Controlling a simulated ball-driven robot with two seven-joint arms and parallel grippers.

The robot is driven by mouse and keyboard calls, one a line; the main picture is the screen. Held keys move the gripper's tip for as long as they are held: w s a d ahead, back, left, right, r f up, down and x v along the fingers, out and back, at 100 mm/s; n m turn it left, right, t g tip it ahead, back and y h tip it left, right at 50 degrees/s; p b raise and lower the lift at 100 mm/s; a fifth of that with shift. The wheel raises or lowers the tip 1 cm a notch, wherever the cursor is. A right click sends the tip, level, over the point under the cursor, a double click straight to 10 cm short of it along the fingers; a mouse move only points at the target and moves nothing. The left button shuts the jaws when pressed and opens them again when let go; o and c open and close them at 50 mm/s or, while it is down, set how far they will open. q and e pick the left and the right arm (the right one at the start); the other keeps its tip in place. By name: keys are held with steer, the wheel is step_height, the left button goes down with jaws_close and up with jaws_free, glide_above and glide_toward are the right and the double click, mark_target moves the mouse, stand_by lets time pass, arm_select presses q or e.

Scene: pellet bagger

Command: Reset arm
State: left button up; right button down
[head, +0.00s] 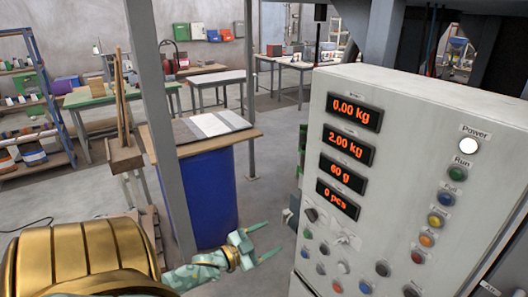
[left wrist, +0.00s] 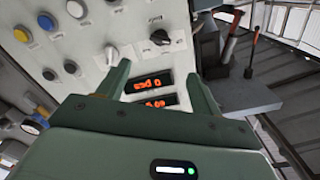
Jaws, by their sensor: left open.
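My left gripper (head: 275,238) is open and empty in the head view, left of the grey control cabinet (head: 405,150) and apart from its front face. In the left wrist view its two fingers (left wrist: 157,72) are spread before the panel (left wrist: 85,45), with nothing between them. Knobs, buttons and two red displays (left wrist: 150,83) show beyond the fingers. In the head view the displays (head: 354,114) read 0.00 kg, 2.00 kg, 60 g and 0 pcs. The Power lamp (head: 468,146) looks lit white. My right gripper is not in view.
A blue drum (head: 205,195) under a wooden board (head: 218,143) stands behind my left gripper. A grey post (head: 167,120) rises beside the drum. A grey ledge with handled tools (left wrist: 245,95) lies right of the panel in the wrist view. Tables and shelves stand farther back.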

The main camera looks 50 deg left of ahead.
arm_select(q)
steer(key=shift+s, duration=0.5)
steer(key=shift+f, duration=0.1)
steer(key=s+f+n+g+y+b, duration=0.15)
steer(key=s+f+g, duration=0.5)
steer(key=f, duration=0.85)
steer(key=s+f+n+g+y+b, duration=0.1)
steer(key=s+f+g+y+b, duration=0.2)
steer(key=s+f, duration=0.85)
steer(key=s+d+f+g+h+b, duration=0.1)
steer(key=s+d+f+g+b, duration=0.3)
steer(key=s+d+f, duration=0.5)
steer(key=s+d+f+g+h+b, duration=0.2)
steer(key=s+d+f+b, duration=0.3)
steer(key=s+d+f, duration=0.4)
steer(key=d+f+g, duration=0.1)
steer(key=d+f, duration=0.2)
steer(key=f, duration=0.4)
steer(key=shift+s+d+g, duration=0.2)
steer(key=shift+d+g, duration=0.15)
steer(key=shift+d, duration=0.05)
steer(key=shift+n, duration=0.25)
